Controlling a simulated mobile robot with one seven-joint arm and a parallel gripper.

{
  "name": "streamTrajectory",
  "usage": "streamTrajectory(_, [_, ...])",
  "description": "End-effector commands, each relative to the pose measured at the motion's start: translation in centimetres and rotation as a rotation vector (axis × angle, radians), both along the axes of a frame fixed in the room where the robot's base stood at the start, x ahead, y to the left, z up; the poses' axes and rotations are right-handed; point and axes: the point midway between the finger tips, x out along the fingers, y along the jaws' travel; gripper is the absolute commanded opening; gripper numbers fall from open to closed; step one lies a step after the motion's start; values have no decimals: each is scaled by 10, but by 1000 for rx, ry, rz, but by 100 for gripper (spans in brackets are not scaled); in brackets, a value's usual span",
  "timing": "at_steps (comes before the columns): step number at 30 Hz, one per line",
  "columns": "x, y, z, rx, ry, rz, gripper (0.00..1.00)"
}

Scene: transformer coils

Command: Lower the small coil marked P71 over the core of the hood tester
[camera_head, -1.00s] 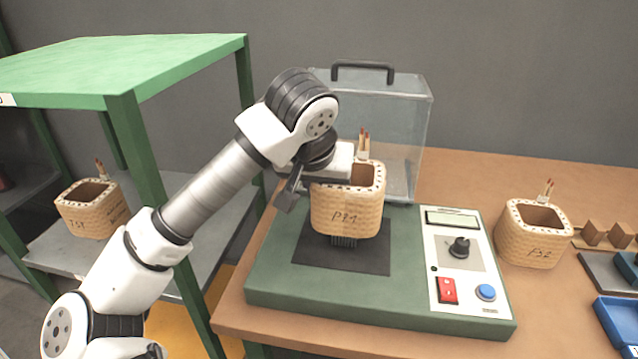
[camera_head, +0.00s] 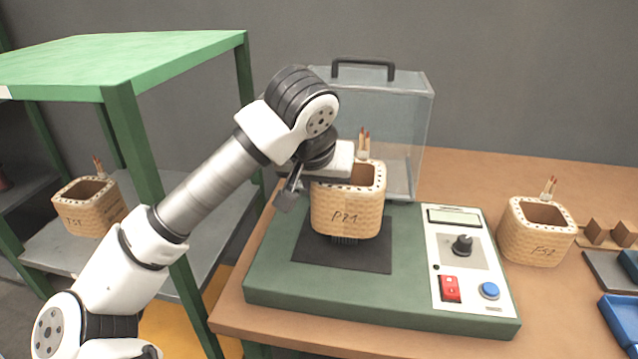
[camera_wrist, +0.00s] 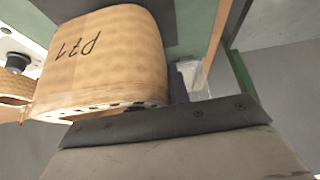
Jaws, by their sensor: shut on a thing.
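The small coil marked P71 (camera_head: 347,212) is a pale woven, box-shaped coil with two red-tipped leads. It also fills the upper left of the wrist view (camera_wrist: 108,62). My gripper (camera_head: 318,176) is shut on its upper left wall and holds it upright. The coil is over the dark pad of the hood tester (camera_head: 330,291), a green box with a control panel. A short stretch of the dark, ridged core (camera_head: 344,240) shows below the coil's bottom edge. The rest of the core is hidden by the coil, and I cannot tell how far up inside it reaches.
The clear hood (camera_head: 408,130) with a black handle stands behind the coil. Another coil marked F52 (camera_head: 533,246) sits right of the tester, beside wooden blocks and blue trays (camera_head: 620,318). A third coil (camera_head: 88,213) is on the green shelf unit (camera_head: 125,62) at left.

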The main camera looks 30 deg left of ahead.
Motion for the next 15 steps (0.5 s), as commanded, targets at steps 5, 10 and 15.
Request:
streamTrajectory(5, [0, 0, -6, 0, -2, 1, 0])
streamTrajectory(10, [0, 0, -11, 0, -2, 1, 0])
streamTrajectory(15, [0, 0, -16, 0, -2, 1, 0])
